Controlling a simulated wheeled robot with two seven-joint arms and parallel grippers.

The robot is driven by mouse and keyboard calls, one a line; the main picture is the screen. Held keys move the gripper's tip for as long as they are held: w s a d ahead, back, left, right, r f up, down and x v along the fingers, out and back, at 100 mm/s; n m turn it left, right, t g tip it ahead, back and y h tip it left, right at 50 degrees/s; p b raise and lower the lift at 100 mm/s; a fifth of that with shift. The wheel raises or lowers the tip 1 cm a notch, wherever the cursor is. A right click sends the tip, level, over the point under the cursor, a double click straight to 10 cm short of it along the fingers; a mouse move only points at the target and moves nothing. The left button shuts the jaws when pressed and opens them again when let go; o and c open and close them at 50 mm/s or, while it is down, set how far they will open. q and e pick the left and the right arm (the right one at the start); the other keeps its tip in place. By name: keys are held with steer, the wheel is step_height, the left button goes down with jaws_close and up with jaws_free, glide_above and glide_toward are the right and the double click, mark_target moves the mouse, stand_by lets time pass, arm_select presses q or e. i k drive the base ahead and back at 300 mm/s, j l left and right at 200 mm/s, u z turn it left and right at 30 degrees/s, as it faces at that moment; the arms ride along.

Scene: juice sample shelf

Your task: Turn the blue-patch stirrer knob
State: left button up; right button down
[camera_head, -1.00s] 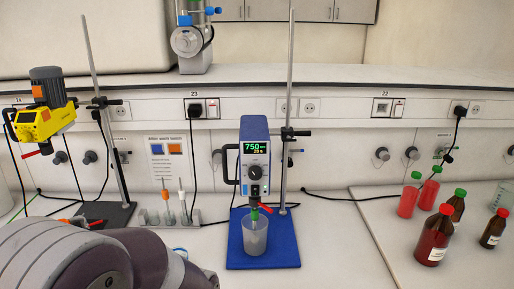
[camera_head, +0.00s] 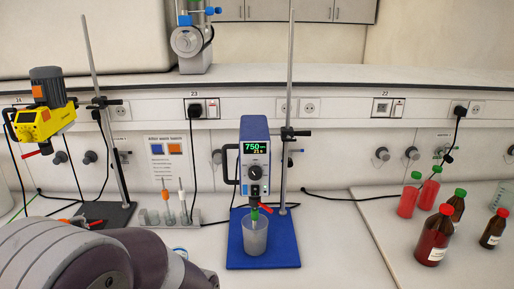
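The blue stirrer (camera_head: 254,145) is clamped to an upright rod at the middle. Nothing touches the knobs in view. My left arm crosses the lower left corner, well apart from the stirrer. Its gripper cannot be seen. My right gripper is out of view.
A yellow stirrer (camera_head: 42,115) hangs on a stand at the left. A sign (camera_head: 167,160) with blue and orange patches is on the wall behind a small rack (camera_head: 170,216). Red-brown bottles (camera_head: 434,240) stand at the right.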

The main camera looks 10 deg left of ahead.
mark_target(255, 172)
steer(key=j, duration=1.3)
steer(key=k+u, duration=0.05)
